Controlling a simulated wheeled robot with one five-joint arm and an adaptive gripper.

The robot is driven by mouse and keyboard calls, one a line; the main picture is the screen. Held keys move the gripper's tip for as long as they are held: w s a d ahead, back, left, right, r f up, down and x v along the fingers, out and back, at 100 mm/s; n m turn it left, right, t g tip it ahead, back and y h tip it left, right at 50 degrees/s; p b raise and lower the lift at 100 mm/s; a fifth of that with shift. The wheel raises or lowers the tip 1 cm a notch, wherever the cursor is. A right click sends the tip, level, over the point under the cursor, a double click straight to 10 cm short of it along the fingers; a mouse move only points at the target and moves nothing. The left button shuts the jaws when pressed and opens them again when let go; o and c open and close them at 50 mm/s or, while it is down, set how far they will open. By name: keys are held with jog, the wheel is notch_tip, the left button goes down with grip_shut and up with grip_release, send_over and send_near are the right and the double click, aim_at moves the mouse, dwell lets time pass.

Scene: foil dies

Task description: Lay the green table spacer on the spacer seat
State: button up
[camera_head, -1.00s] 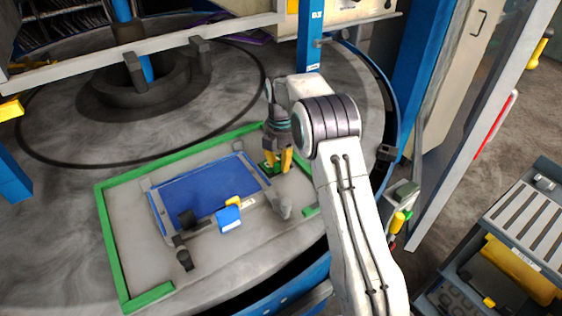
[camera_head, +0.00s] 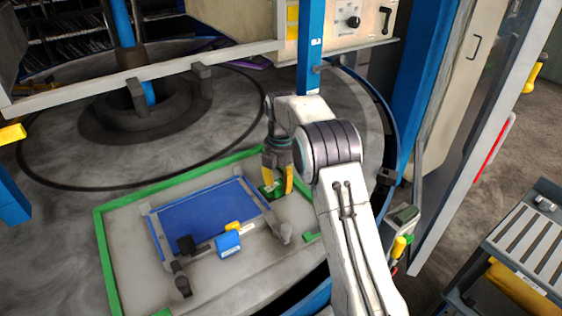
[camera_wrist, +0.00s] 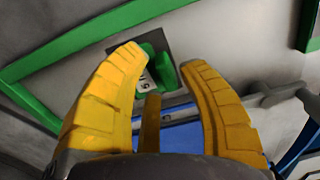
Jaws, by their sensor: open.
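The green table spacer (camera_head: 273,188) lies low between my fingers at the right side of the green-framed area in the head view. In the wrist view the green spacer (camera_wrist: 162,70) shows beyond my fingertips, on a dark square patch (camera_wrist: 163,45) that looks like the spacer seat, with a white label beside it. My gripper (camera_head: 279,187) points down with its yellow fingers spread around the spacer. In the wrist view my gripper (camera_wrist: 162,58) is open, with a gap between its fingertips. The fingers hide part of the seat, and exact contact below cannot be told.
A blue plate (camera_head: 205,212) with grey clamps lies left of my gripper, with a blue block (camera_head: 228,244) at its front. A green border (camera_head: 105,260) surrounds the area. A blue post (camera_head: 311,50) stands behind my arm. Grey table is bare to the left.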

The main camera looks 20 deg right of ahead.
jog(key=s+r+m+t+p, duration=0.1)
jog(key=s+r+m, duration=0.15)
jog(key=r, duration=0.55)
jog(key=s+r+m, duration=0.2)
jog(key=s+r, duration=0.2)
jog(key=r, duration=0.5)
jog(key=s+r+m+t, duration=0.2)
jog(key=s+m, duration=0.8)
jog(key=s, duration=0.8)
jog(key=s+f+m+t, duration=0.1)
jog(key=s+f+m, duration=0.4)
jog(key=s, duration=0.5)
jog(key=shift+s+f+m, duration=0.25)
jog(key=shift+s+m, duration=0.15)
jog(key=shift+m, duration=0.15)
